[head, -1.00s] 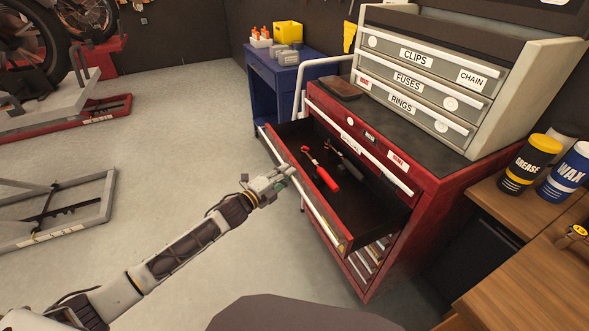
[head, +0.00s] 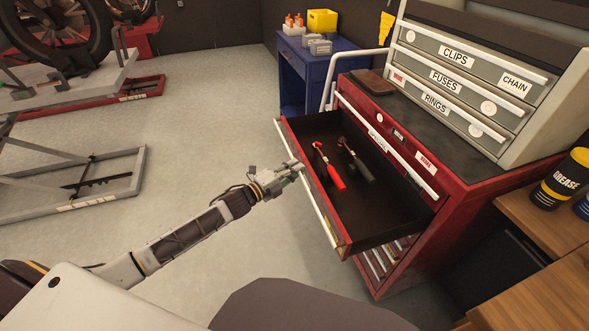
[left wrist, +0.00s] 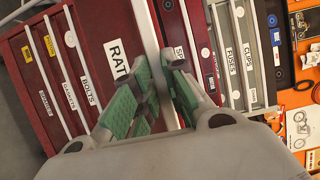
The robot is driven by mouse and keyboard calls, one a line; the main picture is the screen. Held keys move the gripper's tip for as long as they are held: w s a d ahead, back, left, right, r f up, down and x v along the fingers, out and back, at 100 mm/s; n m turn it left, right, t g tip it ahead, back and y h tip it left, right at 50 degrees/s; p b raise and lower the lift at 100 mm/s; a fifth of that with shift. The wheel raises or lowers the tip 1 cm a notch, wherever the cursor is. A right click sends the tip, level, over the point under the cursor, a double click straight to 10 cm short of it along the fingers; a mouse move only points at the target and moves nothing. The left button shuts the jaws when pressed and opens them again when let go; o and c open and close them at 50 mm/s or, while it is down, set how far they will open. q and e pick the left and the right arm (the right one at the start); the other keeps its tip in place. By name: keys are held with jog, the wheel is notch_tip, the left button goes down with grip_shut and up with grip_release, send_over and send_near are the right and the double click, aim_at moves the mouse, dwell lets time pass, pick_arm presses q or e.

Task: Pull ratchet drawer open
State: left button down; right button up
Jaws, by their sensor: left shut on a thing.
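The ratchet drawer (head: 405,218) of the red tool cabinet (head: 452,215) stands well out, open at the top. A red-handled ratchet (head: 334,177) and a dark-handled ratchet (head: 360,164) lie inside it. My left gripper (head: 296,168) is at the pale handle strip along the drawer's front edge, shut on it. In the left wrist view, its green fingers (left wrist: 158,62) sit either side of the pale handle strip (left wrist: 147,28), beside the partly hidden label starting "RAT" (left wrist: 116,61). My right gripper is not in view.
A grey chest (head: 470,85) labelled clips, fuses and rings stands on the cabinet. A wooden bench (head: 535,245) with a grease can (head: 560,180) is at right. A blue table (head: 318,70) stands behind. Floor left of the drawer is clear, with motorcycle lifts (head: 75,200) farther left.

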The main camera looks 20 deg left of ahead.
pick_arm(q)
jog(key=c, duration=1.5)
grip_release()
jog(key=shift+o, duration=0.2)
jog(key=v, duration=1.2)
jog(key=shift+s+f, duration=0.1)
